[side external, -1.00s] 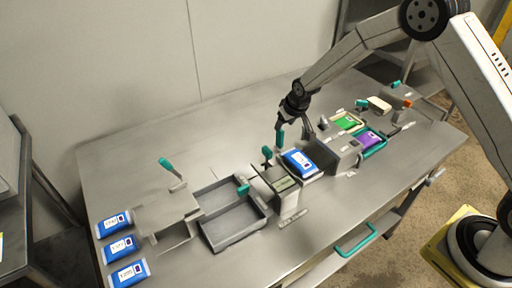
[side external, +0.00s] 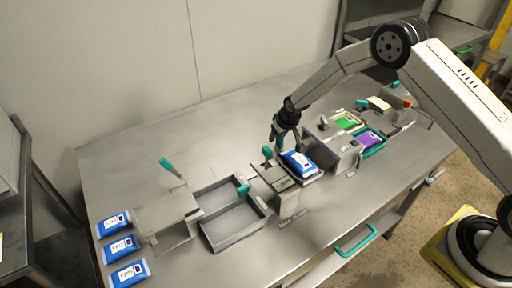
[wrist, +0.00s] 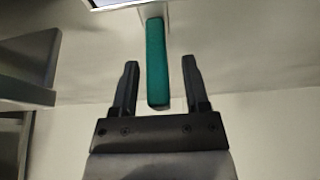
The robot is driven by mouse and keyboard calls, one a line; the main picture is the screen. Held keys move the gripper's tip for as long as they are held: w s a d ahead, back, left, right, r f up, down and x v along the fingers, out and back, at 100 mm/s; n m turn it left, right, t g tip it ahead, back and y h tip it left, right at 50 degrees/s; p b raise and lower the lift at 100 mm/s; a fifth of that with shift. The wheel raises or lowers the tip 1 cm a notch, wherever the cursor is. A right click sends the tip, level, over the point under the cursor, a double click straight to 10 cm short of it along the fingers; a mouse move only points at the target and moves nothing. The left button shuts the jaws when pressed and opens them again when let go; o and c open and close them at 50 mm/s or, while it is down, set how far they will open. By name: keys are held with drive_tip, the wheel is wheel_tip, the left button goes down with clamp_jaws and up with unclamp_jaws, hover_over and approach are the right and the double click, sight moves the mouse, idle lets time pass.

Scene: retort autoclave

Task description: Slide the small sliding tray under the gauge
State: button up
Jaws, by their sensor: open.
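A small tray (side external: 314,177) carries a blue pouch (side external: 299,162) with a white label. It stands to the right of the grey gauge block (side external: 287,186), outside it. My gripper (side external: 285,145) is low at the tray's back side and hides the teal handle there in the side view. In the wrist view, the upright teal handle (wrist: 156,65) stands between the two open fingers of my gripper (wrist: 160,70), with a gap on each side. A corner of the tray shows at the top of that view. The fingers do not touch the handle.
A teal lever (side external: 267,152) stands behind the gauge block. An empty grey tray (side external: 235,230) lies to its left, and several blue pouches (side external: 121,246) lie at the far left. Green (side external: 347,122) and purple (side external: 370,139) pouches sit to the right. The table's back is clear.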

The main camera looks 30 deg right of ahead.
drive_tip(key=shift+c, duration=0.2)
clamp_jaws()
idle(1.3)
